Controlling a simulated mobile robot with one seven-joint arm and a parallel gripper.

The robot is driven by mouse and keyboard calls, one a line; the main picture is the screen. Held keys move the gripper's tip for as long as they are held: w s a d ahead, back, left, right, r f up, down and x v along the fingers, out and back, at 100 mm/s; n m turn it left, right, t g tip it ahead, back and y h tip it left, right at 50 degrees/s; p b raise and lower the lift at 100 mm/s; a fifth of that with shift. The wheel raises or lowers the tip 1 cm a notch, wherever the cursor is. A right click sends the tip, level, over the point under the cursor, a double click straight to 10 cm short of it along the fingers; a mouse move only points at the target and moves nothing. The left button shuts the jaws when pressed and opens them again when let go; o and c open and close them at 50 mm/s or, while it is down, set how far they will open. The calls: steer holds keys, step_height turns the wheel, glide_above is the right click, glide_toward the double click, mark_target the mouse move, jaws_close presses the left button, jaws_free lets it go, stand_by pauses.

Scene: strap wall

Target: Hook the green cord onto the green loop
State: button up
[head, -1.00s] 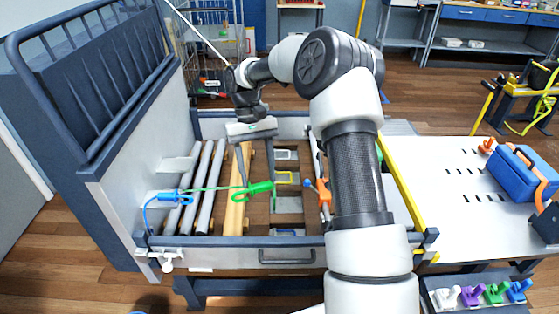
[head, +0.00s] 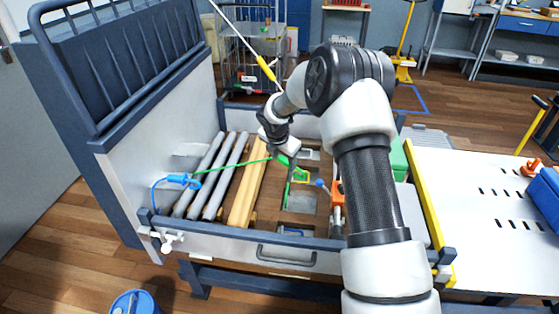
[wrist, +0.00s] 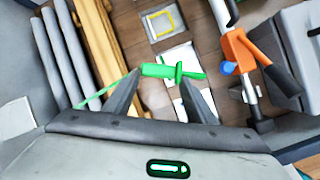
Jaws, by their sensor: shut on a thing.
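The green cord (head: 235,165) runs taut from a blue hook piece (head: 180,180) on the left panel to a green handle with a crosspiece. My gripper (head: 288,172) is over the slatted bed and is shut on the green handle. In the wrist view the green handle (wrist: 160,71) lies across between my two fingertips (wrist: 168,88), with the cord leading off to the lower left. I cannot make out a green loop in the views of now.
Grey pipes (head: 205,178) and wooden beams (head: 247,195) lie left of my gripper. An orange clamp (wrist: 245,52) with a blue knob is to the right. A yellow rail (head: 428,210) edges the white slotted table (head: 475,200). A blue bin (head: 137,303) stands front left.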

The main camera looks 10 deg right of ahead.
mark_target(280, 157)
steer(key=w+n, duration=0.1)
steer(key=w+f+n+y, duration=0.1)
steer(key=n, duration=0.1)
steer(key=shift+t, duration=0.3)
steer(key=shift+w+a+f+n+y+b, duration=0.15)
steer(key=shift+w+n+y+b, duration=0.15)
steer(key=shift+n, duration=0.2)
steer(key=shift+w+a+r+n+y+b, duration=0.1)
steer(key=shift+w+n+y, duration=0.05)
steer(key=shift+n+y, duration=0.3)
step_height(280, 157, down, 12)
steer(key=d+b, duration=0.1)
steer(key=b, duration=0.6)
steer(key=shift+s+d, duration=0.3)
steer(key=shift+d, duration=0.05)
steer(key=shift+w+a+r, duration=0.1)
steer(key=shift+a+r, duration=0.05)
steer(key=shift+r, duration=0.05)
steer(key=shift+a, duration=0.15)
steer(key=shift+w+a, duration=0.25)
steer(key=shift+a, duration=0.25)
steer(key=shift+w+a, duration=0.2)
steer(key=shift+a, duration=0.3)
steer(key=shift+a, duration=0.15)
